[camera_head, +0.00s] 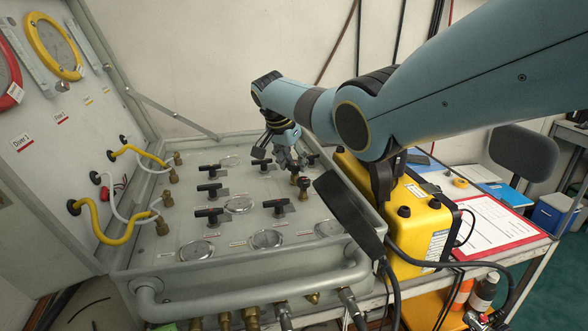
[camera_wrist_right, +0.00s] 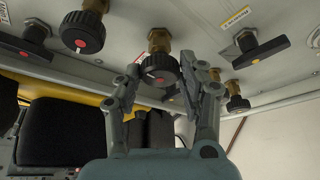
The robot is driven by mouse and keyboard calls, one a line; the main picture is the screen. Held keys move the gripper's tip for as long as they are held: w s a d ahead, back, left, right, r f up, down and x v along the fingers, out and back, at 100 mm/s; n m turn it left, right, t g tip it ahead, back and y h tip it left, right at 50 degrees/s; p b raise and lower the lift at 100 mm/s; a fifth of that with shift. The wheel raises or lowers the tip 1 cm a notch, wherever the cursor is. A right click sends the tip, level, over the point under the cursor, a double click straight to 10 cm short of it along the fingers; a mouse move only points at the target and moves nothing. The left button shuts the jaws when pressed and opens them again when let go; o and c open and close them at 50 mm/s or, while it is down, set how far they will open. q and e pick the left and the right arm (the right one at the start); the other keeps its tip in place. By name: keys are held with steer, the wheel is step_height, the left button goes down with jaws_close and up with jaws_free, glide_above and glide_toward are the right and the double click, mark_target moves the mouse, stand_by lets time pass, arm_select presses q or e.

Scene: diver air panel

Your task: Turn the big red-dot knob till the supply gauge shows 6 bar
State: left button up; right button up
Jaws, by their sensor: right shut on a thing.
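In the right wrist view, a round black knob with a red dot (camera_wrist_right: 160,72) on a brass stem sits between the fingers of my right gripper (camera_wrist_right: 164,82), which is shut on it. In the head view my right gripper (camera_head: 284,152) reaches down to the back right of the grey panel (camera_head: 205,288) and hides the held knob. Another black red-dot knob (camera_wrist_right: 83,32) is beside it in the wrist view. Several round gauges, such as this one (camera_head: 267,239), lie in the panel. Their readings and labels are too small to read. My left gripper is not in view.
Several black lever handles (camera_head: 210,216) stand across the panel. Yellow and white hoses (camera_head: 104,232) hang at the left. A yellow case (camera_head: 425,225) stands close at the right, beside a red-edged clipboard (camera_head: 487,228). In the wrist view a smaller knob (camera_wrist_right: 238,104) is right of my fingers.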

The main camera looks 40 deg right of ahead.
steer(key=m+b, duration=0.1)
steer(key=b, duration=0.1)
steer(key=m+g+b, duration=0.1)
steer(key=m+b, duration=0.1)
steer(key=b, duration=0.1)
steer(key=shift+w+f+m, duration=0.15)
steer(key=shift+f+m, duration=0.05)
steer(key=shift+m, duration=0.1)
steer(key=shift+r+m+g+b, duration=0.2)
steer(key=shift+m+g+b, duration=0.3)
steer(key=shift+m+b, duration=0.35)
steer(key=o, duration=1.2)
steer(key=v, duration=1.2)
